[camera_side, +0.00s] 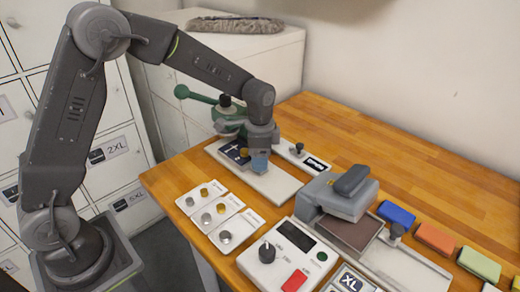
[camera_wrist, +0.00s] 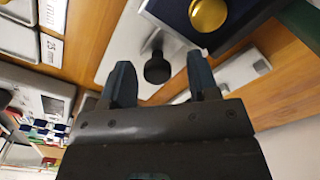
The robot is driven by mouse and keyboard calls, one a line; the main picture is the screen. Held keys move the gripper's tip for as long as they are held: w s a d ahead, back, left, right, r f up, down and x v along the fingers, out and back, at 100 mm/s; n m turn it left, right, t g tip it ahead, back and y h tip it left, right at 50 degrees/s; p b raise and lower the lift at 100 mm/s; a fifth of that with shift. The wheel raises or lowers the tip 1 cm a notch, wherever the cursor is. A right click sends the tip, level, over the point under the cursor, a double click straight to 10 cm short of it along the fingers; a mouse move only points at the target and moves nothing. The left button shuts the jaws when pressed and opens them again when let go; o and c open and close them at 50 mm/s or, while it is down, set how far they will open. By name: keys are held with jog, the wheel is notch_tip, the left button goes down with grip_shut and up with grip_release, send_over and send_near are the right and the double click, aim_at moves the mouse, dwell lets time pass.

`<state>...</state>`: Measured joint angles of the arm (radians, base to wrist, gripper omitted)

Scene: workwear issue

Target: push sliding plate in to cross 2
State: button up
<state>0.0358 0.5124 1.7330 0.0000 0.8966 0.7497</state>
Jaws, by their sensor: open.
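My gripper (camera_side: 258,164) points down over a white plate (camera_side: 276,184) beside the green press. In the wrist view, my gripper (camera_wrist: 160,68) is open, and a black knob (camera_wrist: 157,69) on the white plate (camera_wrist: 128,38) appears between its fingers. I cannot tell whether they touch it. A dark navy piece (camera_side: 232,150) lies at the plate's far left end, under the press. A brass button (camera_wrist: 209,14) shows on the navy piece (camera_wrist: 178,12) in the wrist view. No numbered cross can be made out; my gripper hides part of the plate.
The green press (camera_side: 228,114) stands behind, its lever (camera_side: 195,95) reaching left. A white strip with a black knob (camera_side: 299,147) lies to the right. White button panels (camera_side: 209,206), a control box (camera_side: 285,258) and a grey heat press (camera_side: 338,196) stand nearer. The back wood is clear.

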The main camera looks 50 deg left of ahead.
notch_tip(320, 180, up, 14)
dwell(0.5)
jog(key=shift+f, duration=0.1)
jog(key=w+d+f+g+y, duration=0.1)
jog(key=w+d+g+y, duration=0.2)
jog(key=w+d, duration=0.1)
jog(key=x, duration=1.3)
jog(key=shift+s+f, duration=0.2)
jog(key=shift+f, duration=0.1)
jog(key=shift+c, duration=0.6)
grip_shut()
